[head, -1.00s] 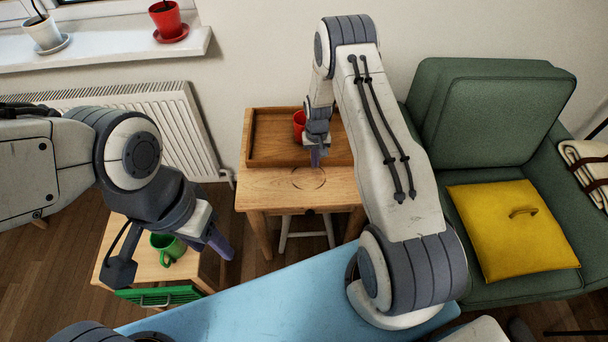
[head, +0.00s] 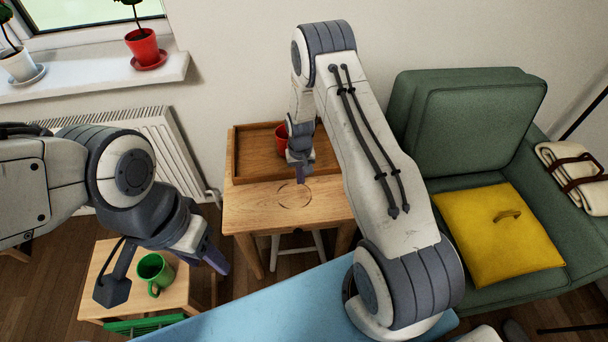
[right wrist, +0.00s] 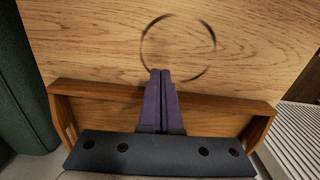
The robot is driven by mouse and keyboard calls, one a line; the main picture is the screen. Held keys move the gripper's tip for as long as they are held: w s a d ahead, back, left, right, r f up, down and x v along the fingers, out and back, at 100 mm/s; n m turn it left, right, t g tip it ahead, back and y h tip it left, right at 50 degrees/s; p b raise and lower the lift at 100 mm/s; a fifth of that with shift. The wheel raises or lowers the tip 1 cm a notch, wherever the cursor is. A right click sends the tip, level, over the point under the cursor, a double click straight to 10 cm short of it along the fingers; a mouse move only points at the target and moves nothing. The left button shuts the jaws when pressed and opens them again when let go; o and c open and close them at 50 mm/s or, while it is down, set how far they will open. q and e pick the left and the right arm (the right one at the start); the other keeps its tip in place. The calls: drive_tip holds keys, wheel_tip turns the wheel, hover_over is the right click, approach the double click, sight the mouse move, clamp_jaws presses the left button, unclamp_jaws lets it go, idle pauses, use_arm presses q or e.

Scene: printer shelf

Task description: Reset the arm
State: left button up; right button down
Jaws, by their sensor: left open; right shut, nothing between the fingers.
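My right gripper (head: 301,172) is shut and empty above the small wooden table (head: 255,205), near the front edge of the wooden tray. In the right wrist view the shut purple fingers (right wrist: 160,80) point at a dark ring mark (right wrist: 178,50) on the tabletop. My left gripper (head: 217,260) is open and empty, in the air to the right of a green mug (head: 155,272) on a low wooden stool.
A red mug (head: 281,139) stands in the wooden tray (head: 250,157), partly hidden by my right arm. A green armchair (head: 470,130) with a yellow cushion (head: 497,239) stands at the right. A radiator (head: 165,145) and a windowsill with potted plants are at the left.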

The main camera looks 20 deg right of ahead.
wheel_tip(320, 180, up, 8)
drive_tip(key=s+a+r+n+p, duration=0.2)
drive_tip(key=s+a+r, duration=0.4)
drive_tip(key=r, duration=0.4)
drive_tip(key=s+a+r+n+p, duration=0.2)
drive_tip(key=s+a+r, duration=0.2)
drive_tip(key=a+r, duration=0.5)
drive_tip(key=s+a+r+n+p, duration=0.1)
drive_tip(key=s+r+n, duration=0.2)
drive_tip(key=s, duration=0.7)
drive_tip(key=s+a+r+n+y+p, duration=0.1)
drive_tip(key=s+a+r+n, duration=0.1)
drive_tip(key=s+r, duration=0.5)
drive_tip(key=s, duration=0.3)
drive_tip(key=shift+s+r+n, duration=0.15)
drive_tip(key=shift+s+n, duration=0.05)
drive_tip(key=shift+n, duration=0.2)
drive_tip(key=shift+a, duration=0.1)
